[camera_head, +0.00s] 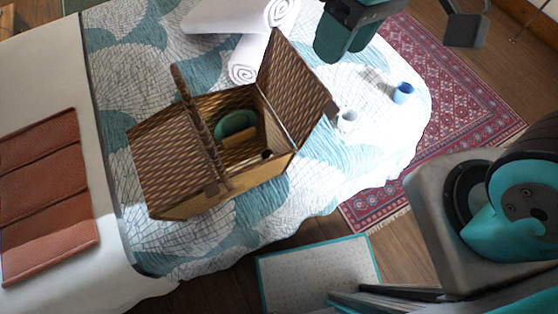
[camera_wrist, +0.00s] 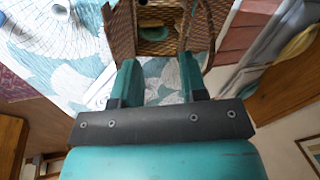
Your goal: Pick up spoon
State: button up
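I cannot make out a spoon in either view. My gripper (camera_wrist: 160,62) is open in the wrist view, its two teal fingers apart with nothing between them. The wicker picnic basket (camera_head: 172,158) stands on the bed in the head view with one lid raised. Inside it are a green round dish (camera_head: 236,124), a tan block-like item (camera_head: 239,138) and a small dark thing. The basket (camera_wrist: 201,30) also shows beyond my fingertips in the wrist view. Its inside is partly hidden by the lids and handle.
A folded brown leather-like piece (camera_head: 45,190) lies at left. A red rug (camera_head: 445,90) covers floor at right.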

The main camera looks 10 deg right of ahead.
jog(key=w+a+f+m+h+b, duration=0.1)
jog(key=w+a+f+b, duration=0.1)
jog(key=f, duration=0.8)
jog(key=w+a+f+m+h+b, duration=0.1)
jog(key=f+b, duration=0.4)
jog(key=f, duration=0.6)
jog(key=w+a+f+h+b, duration=0.1)
jog(key=w+a+f+b, duration=0.2)
jog(key=f, duration=0.7)
jog(key=shift+w+a+f+m+b, duration=0.2)
jog(key=shift+a+b, duration=0.1)
jog(key=shift+a, duration=0.25)
jog(key=shift+w+a+f+m+b, duration=0.2)
jog(key=shift+a+b, duration=0.1)
jog(key=shift+a, duration=0.25)
jog(key=shift+s+f, duration=0.15)
jog(key=shift+f, duration=1.4)
jog(key=shift+s+f, duration=0.1)
jog(key=shift+f, duration=1.4)
jog(key=shift+c, duration=0.2)
grip_shut()
